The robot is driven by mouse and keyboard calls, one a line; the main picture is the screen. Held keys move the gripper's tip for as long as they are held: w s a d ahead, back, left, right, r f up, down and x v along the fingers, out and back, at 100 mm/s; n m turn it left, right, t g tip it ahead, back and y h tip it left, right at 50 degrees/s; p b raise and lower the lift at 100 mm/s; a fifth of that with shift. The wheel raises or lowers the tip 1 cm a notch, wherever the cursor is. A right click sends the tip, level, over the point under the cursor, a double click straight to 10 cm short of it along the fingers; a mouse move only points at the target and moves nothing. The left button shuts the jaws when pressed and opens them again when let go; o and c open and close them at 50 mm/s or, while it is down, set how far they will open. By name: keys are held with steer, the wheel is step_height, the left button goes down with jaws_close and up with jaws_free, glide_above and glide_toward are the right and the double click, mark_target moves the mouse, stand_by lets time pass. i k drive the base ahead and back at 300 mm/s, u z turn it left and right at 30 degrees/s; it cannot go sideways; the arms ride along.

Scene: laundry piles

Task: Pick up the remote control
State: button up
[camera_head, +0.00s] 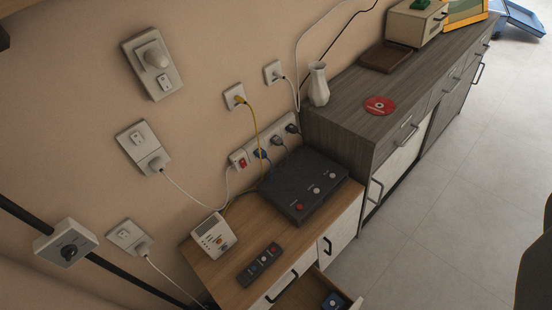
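The remote control (260,265) is a dark, slim, oblong thing with several coloured buttons. It lies flat on the low wooden cabinet (208,272), close to the cabinet's front edge. A white device with a small screen (213,235) lies just behind it to the left, and a black box with round buttons (305,186) lies to its upper right. Nothing covers the remote control. I cannot make out my gripper in this view, so its opening and distance from the remote control do not show.
A drawer (301,296) below the cabinet top is open, with a small dark object (334,301) inside. A taller grey cabinet (347,111) bears a white vase (318,84) and a red disc (380,106). Cables hang from wall sockets. Tiled floor (420,240) is clear at right.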

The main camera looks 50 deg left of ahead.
mark_target(261, 267)
steer(key=k, duration=1.15)
steer(key=u, duration=1)
steer(key=i, duration=0.5)
steer(key=z, duration=0.15)
